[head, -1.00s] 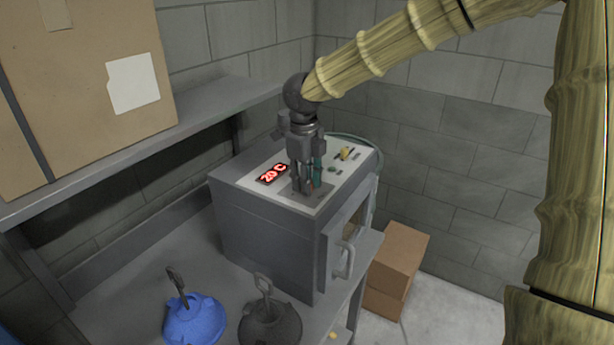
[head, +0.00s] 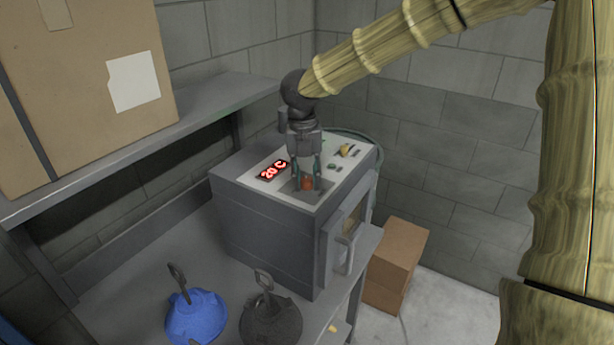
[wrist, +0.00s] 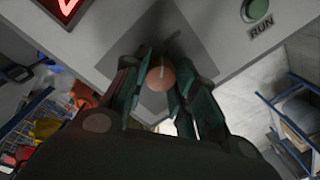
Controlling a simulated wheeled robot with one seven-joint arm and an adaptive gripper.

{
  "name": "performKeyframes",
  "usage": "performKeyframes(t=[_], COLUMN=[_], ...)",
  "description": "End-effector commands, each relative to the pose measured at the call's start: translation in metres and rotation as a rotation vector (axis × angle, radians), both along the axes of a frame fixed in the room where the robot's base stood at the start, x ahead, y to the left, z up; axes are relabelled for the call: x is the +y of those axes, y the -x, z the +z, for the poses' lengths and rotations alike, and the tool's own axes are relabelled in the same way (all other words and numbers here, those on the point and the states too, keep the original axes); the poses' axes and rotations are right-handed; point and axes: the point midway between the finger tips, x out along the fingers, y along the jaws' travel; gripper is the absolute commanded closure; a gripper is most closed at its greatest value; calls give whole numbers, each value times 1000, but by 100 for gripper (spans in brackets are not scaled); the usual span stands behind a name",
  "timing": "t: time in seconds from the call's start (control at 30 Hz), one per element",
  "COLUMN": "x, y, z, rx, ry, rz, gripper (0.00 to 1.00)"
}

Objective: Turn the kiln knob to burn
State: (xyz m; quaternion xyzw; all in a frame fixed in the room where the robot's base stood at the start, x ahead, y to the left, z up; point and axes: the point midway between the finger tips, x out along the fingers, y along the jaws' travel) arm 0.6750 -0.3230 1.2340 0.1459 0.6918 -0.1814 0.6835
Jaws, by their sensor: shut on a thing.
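The kiln (head: 262,232) is a grey box on the bench with a pale control panel on top and a red "20 C" display (head: 273,170). The round orange-red knob (head: 308,184) sits on a darker square of the panel. In the wrist view the knob (wrist: 160,78) shows a pale pointer line, slightly off upright. My gripper (head: 307,182) points down from above, its fingers shut on the knob from both sides. In the wrist view the fingers (wrist: 161,85) flank the knob. No burn marking is readable.
A green RUN button (wrist: 255,10) and a yellow switch (head: 346,150) are also on the panel. A blue hood (head: 195,318) and a dark hood (head: 271,324) are on the bench in front. A shelf with a cardboard box (head: 85,90) is at left.

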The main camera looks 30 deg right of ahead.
Motion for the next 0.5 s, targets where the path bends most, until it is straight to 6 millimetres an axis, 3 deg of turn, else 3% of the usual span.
performKeyframes(t=[0.5], x=[0], y=[-1], z=[1], rx=[-3], ry=[0], rz=[-241], gripper=[96])
